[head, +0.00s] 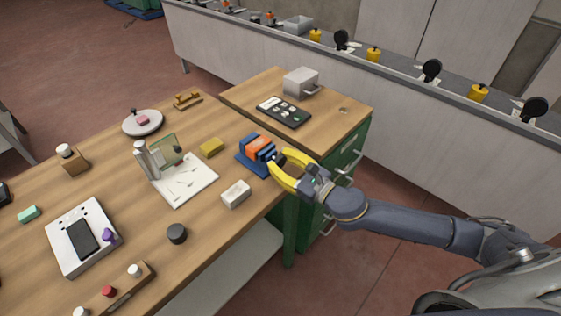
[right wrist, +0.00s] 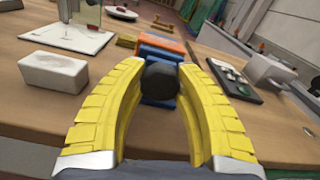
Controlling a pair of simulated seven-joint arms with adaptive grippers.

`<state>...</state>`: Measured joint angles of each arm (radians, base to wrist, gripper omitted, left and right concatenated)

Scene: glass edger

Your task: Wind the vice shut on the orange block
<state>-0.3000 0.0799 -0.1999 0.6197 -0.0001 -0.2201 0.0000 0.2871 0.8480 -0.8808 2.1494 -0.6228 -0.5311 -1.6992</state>
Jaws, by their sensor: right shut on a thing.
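The blue vice (head: 244,163) stands on the wooden bench near its right edge. The orange block (head: 258,148) sits between its blue jaws; I cannot tell whether both jaws touch it. In the right wrist view the orange block (right wrist: 163,44) shows beyond the vice's dark round knob (right wrist: 161,76). My right gripper (head: 279,163) reaches in from the right, its yellow fingers around the knob on the vice's near end. It also shows in the right wrist view (right wrist: 162,80), shut on the knob. My left gripper is not in view.
A white block (head: 236,194) lies close in front of the vice, and a yellow block (head: 212,147) lies to its left. A stand with a white base (head: 190,186) is further left. A dark keypad panel (head: 284,111) and a grey box (head: 301,82) are behind, on the adjoining cabinet.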

